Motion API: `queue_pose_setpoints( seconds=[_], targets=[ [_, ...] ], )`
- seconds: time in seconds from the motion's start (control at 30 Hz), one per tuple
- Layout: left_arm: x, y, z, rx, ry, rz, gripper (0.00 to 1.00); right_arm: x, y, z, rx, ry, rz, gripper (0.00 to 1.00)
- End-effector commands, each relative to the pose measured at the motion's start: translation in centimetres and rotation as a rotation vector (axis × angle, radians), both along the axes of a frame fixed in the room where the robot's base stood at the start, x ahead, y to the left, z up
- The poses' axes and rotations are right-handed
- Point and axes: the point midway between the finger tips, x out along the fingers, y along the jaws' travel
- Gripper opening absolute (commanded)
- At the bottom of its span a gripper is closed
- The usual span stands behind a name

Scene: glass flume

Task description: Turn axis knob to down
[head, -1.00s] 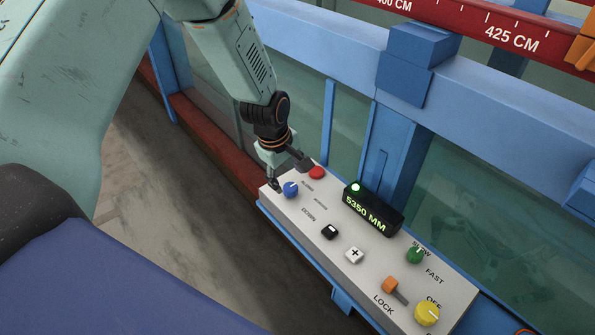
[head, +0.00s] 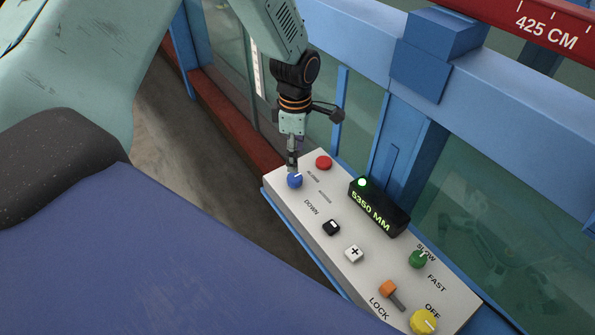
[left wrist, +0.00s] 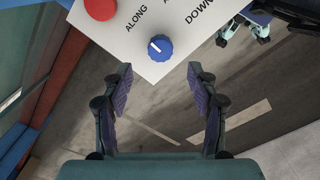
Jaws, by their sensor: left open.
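The blue axis knob (head: 295,180) is at the far left corner of the white control panel (head: 280,202). In the left wrist view the knob (left wrist: 160,47) has a white pointer mark directed up-left, towards the word ALONG. The word DOWN is printed to its right there. My left gripper (head: 292,164) is just above the knob in the head view, with its tips overlapping the knob's upper edge. In the left wrist view its two fingers (left wrist: 160,75) are open and apart, with nothing between them; the knob is ahead of the gap. My right gripper is not in view.
A red button (head: 323,162) is close beside the knob. The panel also carries a black display (head: 379,206) reading 5350 MM, black and white buttons, a green knob (head: 418,259), an orange lever (head: 389,289) and a yellow knob (head: 424,321). Blue flume framing and glass stand behind.

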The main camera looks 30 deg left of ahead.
Motion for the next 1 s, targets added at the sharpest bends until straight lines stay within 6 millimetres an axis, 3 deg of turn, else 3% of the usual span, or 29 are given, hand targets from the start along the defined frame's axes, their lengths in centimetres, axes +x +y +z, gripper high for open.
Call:
queue_pose_setpoints(
  seconds=[0.5, 0.9, 1.0],
  targets=[
    [0.3, 0.0, -6.8, 0.001, 0.001, 0.000, 0.59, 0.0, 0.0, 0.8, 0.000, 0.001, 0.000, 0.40],
    [0.4, -0.1, -7.6, 0.000, -0.001, -0.001, 0.59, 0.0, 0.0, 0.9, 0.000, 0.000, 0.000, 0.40],
    [0.4, -0.1, -7.6, 0.000, -0.001, -0.001, 0.51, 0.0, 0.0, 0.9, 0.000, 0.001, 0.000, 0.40]
  ],
)
